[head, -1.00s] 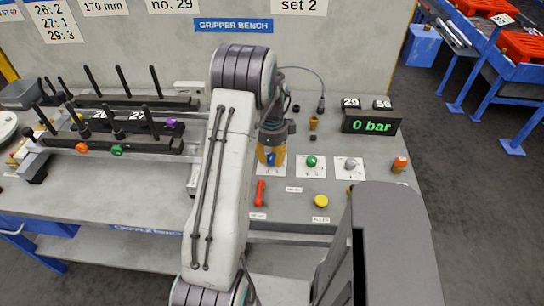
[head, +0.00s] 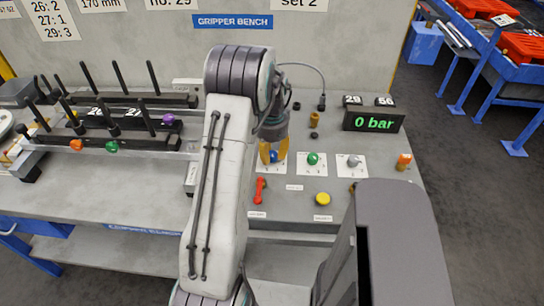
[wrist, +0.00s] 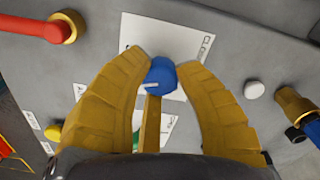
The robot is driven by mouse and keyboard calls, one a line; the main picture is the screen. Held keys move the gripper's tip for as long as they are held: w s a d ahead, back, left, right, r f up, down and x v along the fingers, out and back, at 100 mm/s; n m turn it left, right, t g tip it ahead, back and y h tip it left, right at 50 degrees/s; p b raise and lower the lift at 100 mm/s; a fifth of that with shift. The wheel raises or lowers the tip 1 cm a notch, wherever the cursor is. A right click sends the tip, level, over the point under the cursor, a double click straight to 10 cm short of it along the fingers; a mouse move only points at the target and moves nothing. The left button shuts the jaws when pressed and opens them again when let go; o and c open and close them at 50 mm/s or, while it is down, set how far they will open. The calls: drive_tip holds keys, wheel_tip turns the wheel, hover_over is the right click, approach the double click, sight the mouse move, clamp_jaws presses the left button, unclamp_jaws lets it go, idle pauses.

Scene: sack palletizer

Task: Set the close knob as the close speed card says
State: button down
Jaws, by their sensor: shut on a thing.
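The blue knob (wrist: 160,76) sits on a white card (wrist: 185,40) whose partly hidden print begins with "CLOS". My gripper (wrist: 160,72) has its yellow fingertips on both sides of the knob and is shut on it. In the head view, my gripper (head: 273,155) is down at the bench with the blue knob (head: 274,156) between its fingers. The knob's setting cannot be read. A wall sign (head: 50,15) lists "26: 2, 27: 1, 29: 3"; others show "no. 29" (head: 172,3) and "set 2" (head: 297,4), cut off at the top.
A green knob (head: 313,159) and a grey knob (head: 353,161) stand on cards to the right. A red handle (head: 260,189) and a yellow button (head: 322,199) lie nearer the front edge. A display (head: 372,122) reads "0 bar", with tags 29 and 56 above it.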

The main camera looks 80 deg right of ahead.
drive_tip(key=n, duration=0.3)
drive_tip(key=n+b, duration=0.1)
drive_tip(key=n, duration=0.1)
drive_tip(key=shift+a+f+n, duration=0.1)
drive_tip(key=shift+f+n, duration=0.1)
drive_tip(key=shift+n, duration=0.2)
drive_tip(key=n+b, duration=0.1)
drive_tip(key=n, duration=0.4)
drive_tip(key=n+b, duration=0.1)
drive_tip(key=n, duration=0.4)
drive_tip(key=shift+n, duration=0.4)
drive_tip(key=n, duration=0.5)
drive_tip(key=shift+n, duration=0.3)
drive_tip(key=c, duration=0.9)
unclamp_jaws()
drive_tip(key=shift+r, duration=0.1)
drive_tip(key=shift+o, duration=0.2)
drive_tip(key=shift+r, duration=0.1)
